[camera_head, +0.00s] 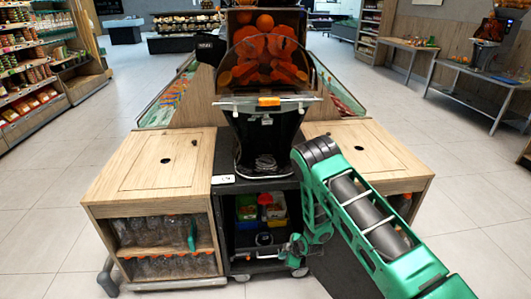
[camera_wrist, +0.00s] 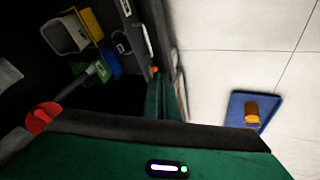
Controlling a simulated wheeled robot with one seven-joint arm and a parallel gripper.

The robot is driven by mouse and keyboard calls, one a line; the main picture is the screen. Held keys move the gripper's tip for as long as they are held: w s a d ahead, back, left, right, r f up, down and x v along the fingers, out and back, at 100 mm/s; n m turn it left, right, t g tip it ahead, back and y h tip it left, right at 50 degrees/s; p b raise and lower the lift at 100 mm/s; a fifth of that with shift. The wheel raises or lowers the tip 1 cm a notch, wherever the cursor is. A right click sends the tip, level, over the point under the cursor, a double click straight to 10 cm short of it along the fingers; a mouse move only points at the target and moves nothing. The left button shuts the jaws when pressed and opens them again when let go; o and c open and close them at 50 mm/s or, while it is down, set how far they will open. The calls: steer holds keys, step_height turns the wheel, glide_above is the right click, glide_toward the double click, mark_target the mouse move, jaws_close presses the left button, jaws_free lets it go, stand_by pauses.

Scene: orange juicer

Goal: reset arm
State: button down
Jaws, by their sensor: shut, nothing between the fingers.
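My green arm enters the head view from the lower right, bends at a high elbow and drops beside the juicer cart. My gripper (camera_head: 250,254) is small and dark at the arm's lower end, in front of the cart's lower shelf. It is shut and empty. The orange juicer (camera_head: 262,125) stands upright on the cart with oranges behind its clear cover, apart from my gripper. In the wrist view, my green link with a lit display fills the bottom.
Wooden cabinets (camera_head: 160,165) flank the cart on both sides. Colored bins (camera_head: 246,208) sit inside the cart; a yellow container (camera_wrist: 91,24) shows in the wrist view. A blue tray (camera_wrist: 236,108) with an orange item lies on the pale floor.

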steer(key=w+d+r+m+h, duration=0.1)
steer(key=d+r+m, duration=0.1)
steer(key=d+r, duration=0.6)
steer(key=w+d+r+m+h, duration=0.1)
steer(key=w+d+r+m, duration=0.3)
steer(key=r, duration=0.8)
steer(key=s+d+r+m+g+h, duration=0.1)
steer(key=s+d+r+m, duration=0.1)
steer(key=s+d+r, duration=0.5)
steer(key=s+d+r+m+g+h, duration=0.1)
steer(key=s+d+r+m, duration=0.15)
steer(key=d+r, duration=0.5)
steer(key=s+d+r+m+g, duration=0.1)
steer(key=s+d+r+m, duration=0.2)
steer(key=s+r, duration=0.45)
steer(key=s+d+r+m, duration=0.2)
steer(key=s+r, duration=0.2)
steer(key=s, duration=0.6)
steer(key=s+d+r+m+g, duration=0.1)
steer(key=s+d+r+m, duration=0.2)
steer(key=s+r, duration=0.45)
steer(key=s+a+m, duration=0.1)
steer(key=s+m, duration=0.2)
steer(key=s, duration=0.9)
steer(key=shift+s+g, duration=0.4)
steer(key=shift+m, duration=0.25)
